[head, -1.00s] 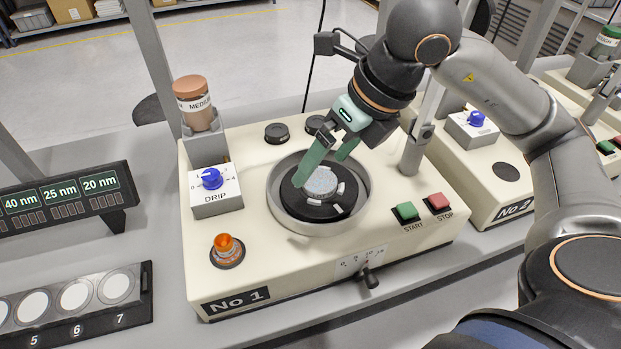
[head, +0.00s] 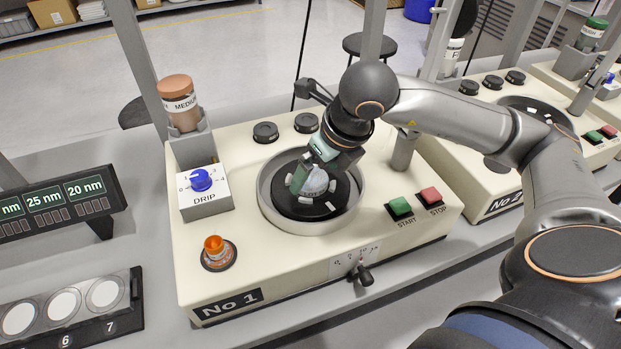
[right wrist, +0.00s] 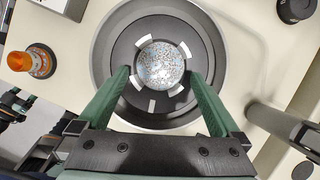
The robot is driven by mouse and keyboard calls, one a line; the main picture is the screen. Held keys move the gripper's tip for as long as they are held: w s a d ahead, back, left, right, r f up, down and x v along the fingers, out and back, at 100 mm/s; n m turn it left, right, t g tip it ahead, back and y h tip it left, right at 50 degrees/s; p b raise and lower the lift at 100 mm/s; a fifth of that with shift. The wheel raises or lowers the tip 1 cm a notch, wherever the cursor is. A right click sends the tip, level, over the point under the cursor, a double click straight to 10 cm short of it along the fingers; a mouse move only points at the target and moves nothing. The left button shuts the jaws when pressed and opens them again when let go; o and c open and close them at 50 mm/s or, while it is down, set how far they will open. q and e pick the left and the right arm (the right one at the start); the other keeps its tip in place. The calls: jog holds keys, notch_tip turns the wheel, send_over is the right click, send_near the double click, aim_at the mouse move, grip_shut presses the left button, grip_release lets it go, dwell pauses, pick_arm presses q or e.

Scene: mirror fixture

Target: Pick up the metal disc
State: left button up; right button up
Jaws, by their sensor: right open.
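The metal disc (head: 317,182) is round, speckled and silvery. It lies on a black round plate (head: 342,203) inside the metal bowl of machine No 1, among several white clips. In the right wrist view the disc (right wrist: 161,66) is ahead between my fingers, with a visible gap on each side. My right gripper (head: 308,180) is over the bowl, low near the disc, with green fingers open and empty; it also shows in the right wrist view (right wrist: 160,78). It hides part of the disc in the head view. My left gripper is not in view.
The bowl's raised rim (head: 268,211) surrounds the plate. Around it stand a drip dial box (head: 205,193), a brown bottle (head: 180,104), an orange button (head: 215,247), and green START (head: 400,206) and red STOP (head: 430,195) buttons. A disc rack (head: 75,312) lies at lower left.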

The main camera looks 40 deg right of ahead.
jog(key=shift+x, duration=0.95)
jog(key=shift+r, duration=0.1)
jog(key=shift+c, duration=0.2)
jog(key=c, duration=1)
jog(key=shift+r, duration=0.1)
jog(key=shift+c, duration=0.2)
